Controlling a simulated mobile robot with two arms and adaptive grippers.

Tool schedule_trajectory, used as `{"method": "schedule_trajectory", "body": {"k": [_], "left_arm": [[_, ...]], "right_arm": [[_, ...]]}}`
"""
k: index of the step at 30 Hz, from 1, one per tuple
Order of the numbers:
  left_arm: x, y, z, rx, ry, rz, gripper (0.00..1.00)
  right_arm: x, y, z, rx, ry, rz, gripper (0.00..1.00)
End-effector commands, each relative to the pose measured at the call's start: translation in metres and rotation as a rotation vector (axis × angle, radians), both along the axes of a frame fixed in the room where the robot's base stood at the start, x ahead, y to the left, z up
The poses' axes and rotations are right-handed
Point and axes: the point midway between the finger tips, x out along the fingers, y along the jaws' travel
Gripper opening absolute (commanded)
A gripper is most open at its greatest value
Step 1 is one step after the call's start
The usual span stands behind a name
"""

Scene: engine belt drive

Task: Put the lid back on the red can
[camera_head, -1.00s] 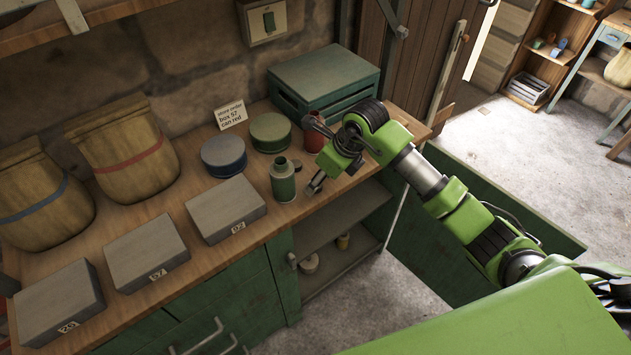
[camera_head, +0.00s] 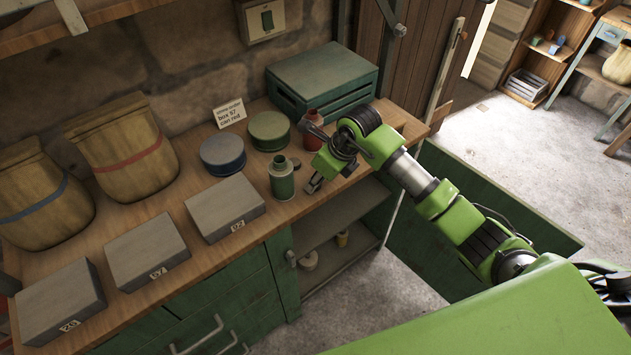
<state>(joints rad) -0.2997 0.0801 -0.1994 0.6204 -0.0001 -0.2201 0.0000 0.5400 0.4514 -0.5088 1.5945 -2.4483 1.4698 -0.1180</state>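The red can (camera_head: 312,142) stands at the back of the wooden bench, in front of the green crate. My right gripper (camera_head: 311,158) is in front of it, and a dark finger crosses and partly hides it. The other finger, with a grey tip, points down near the bench's front edge. The fingers look spread, with nothing visible between them. A green can (camera_head: 282,182) stands just left of the gripper. A small dark round piece (camera_head: 296,163) shows behind that can; I cannot tell whether it is a lid. My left gripper is not in view.
A blue tin (camera_head: 222,155) and a green tin (camera_head: 269,131) stand left of the gripper, near an order card (camera_head: 229,113). A green crate (camera_head: 322,80) stands behind. Grey boxes (camera_head: 226,208) and sacks (camera_head: 121,150) fill the left. Little bench is free around the cans.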

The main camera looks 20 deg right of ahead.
Motion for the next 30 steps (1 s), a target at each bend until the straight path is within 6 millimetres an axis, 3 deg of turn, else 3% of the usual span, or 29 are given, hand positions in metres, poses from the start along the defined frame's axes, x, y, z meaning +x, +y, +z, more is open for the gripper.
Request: {"method": "schedule_trajectory", "body": {"k": [5,10,20,30], "left_arm": [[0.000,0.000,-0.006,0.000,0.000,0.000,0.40],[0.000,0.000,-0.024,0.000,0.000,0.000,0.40],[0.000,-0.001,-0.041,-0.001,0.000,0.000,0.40],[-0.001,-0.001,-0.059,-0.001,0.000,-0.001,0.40]], "right_arm": [[0.001,0.000,0.005,-0.001,-0.002,0.001,0.16],[0.002,-0.001,0.028,-0.003,-0.008,0.002,0.16],[-0.028,0.043,0.091,0.000,-0.007,0.005,0.16],[-0.062,0.092,0.116,0.000,-0.004,0.006,0.16]]}}
